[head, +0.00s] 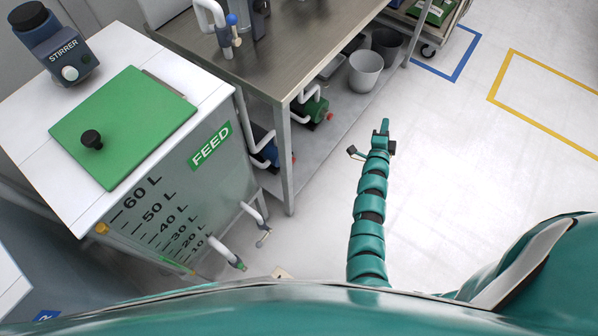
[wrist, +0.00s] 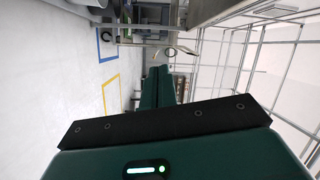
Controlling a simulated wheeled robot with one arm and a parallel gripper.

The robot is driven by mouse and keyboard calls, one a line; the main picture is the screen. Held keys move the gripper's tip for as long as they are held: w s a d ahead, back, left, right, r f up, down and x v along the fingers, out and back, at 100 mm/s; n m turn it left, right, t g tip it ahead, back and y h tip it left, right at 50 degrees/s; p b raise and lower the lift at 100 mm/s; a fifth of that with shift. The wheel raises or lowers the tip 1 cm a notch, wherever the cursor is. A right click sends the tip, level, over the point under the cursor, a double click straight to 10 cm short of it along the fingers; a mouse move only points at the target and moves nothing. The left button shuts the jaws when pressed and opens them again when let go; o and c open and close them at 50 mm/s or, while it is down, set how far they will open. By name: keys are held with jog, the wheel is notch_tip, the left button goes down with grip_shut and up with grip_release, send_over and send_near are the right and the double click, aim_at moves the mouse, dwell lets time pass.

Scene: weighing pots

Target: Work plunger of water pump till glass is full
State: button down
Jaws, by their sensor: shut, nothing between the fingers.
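My gripper (head: 382,130) is at the end of my raised teal arm, over the open floor right of the steel table. In the wrist view its two green fingers (wrist: 160,88) are together with nothing between them. I cannot pick out a plunger pump or a drinking glass for certain. A white curved pipe (head: 203,8) with a blue-topped fitting (head: 232,19) stands on the table at the top edge, partly cut off. My gripper is apart from all of these.
A FEED tank (head: 175,190) with a green lid (head: 125,125) and outlet pipes stands at left, with a STIRRER unit (head: 52,45) behind. The steel table (head: 290,45) has a grey bucket (head: 366,71) on its lower shelf. Floor (head: 480,170) at right is clear.

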jog(key=w+a+f+m+g+y+b, duration=0.2)
jog(key=a+f+g+y+b, duration=0.15)
jog(key=f, duration=0.75)
jog(key=w+a+f+m+g+y+b, duration=0.25)
jog(key=a+f+b, duration=0.25)
jog(key=f, duration=0.6)
jog(key=s+a+f+m+g+y+b, duration=0.2)
jog(key=s+a+f+g+y+b, duration=0.3)
jog(key=a, duration=0.4)
jog(key=shift+s+a+f+g+y, duration=0.2)
jog(key=shift+a+f+g+y, duration=0.25)
jog(key=shift+y, duration=0.25)
jog(key=shift+m, duration=0.25)
